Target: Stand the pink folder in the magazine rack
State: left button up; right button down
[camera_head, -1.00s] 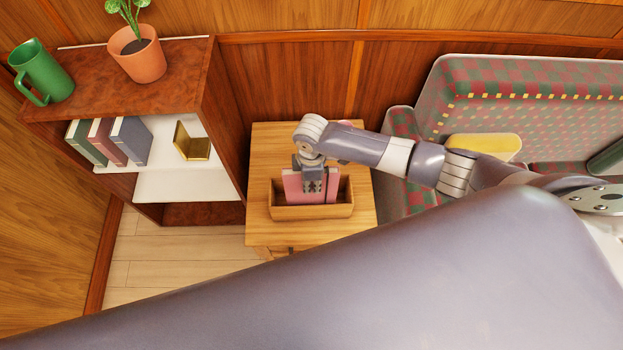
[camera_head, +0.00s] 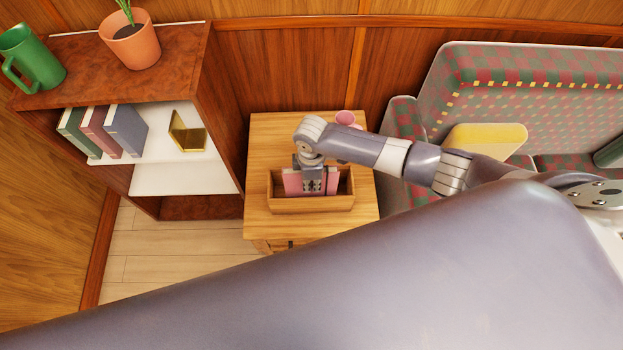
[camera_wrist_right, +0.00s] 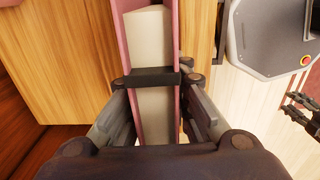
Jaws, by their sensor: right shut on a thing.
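The pink folder (camera_head: 292,182) is upright, with its lower part inside the wooden magazine rack (camera_head: 312,205), whose front wall hides its bottom edge. I cannot tell whether it touches the rack floor. My right gripper (camera_head: 313,185) comes down from above and is shut on the folder's middle. In the right wrist view the folder (camera_wrist_right: 170,28), with pink covers and cream pages, runs between the fingers of the right gripper (camera_wrist_right: 153,80). Black fingers at the right edge of that view look like my left gripper (camera_wrist_right: 301,102); their opening is unclear.
The rack stands on a small wooden side table (camera_head: 262,150). A pink cup (camera_head: 346,118) is behind my right arm. A shelf unit (camera_head: 185,180) with books, a gold object, a green mug and a potted plant stands left. A patterned seat (camera_head: 520,110) with a yellow cushion (camera_head: 484,140) is right.

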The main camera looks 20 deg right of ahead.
jog(key=c, duration=1.4)
grip_release()
jog(key=shift+r, duration=0.1)
notch_tip(320, 180, up, 12)
jog(key=shift+f, duration=0.1)
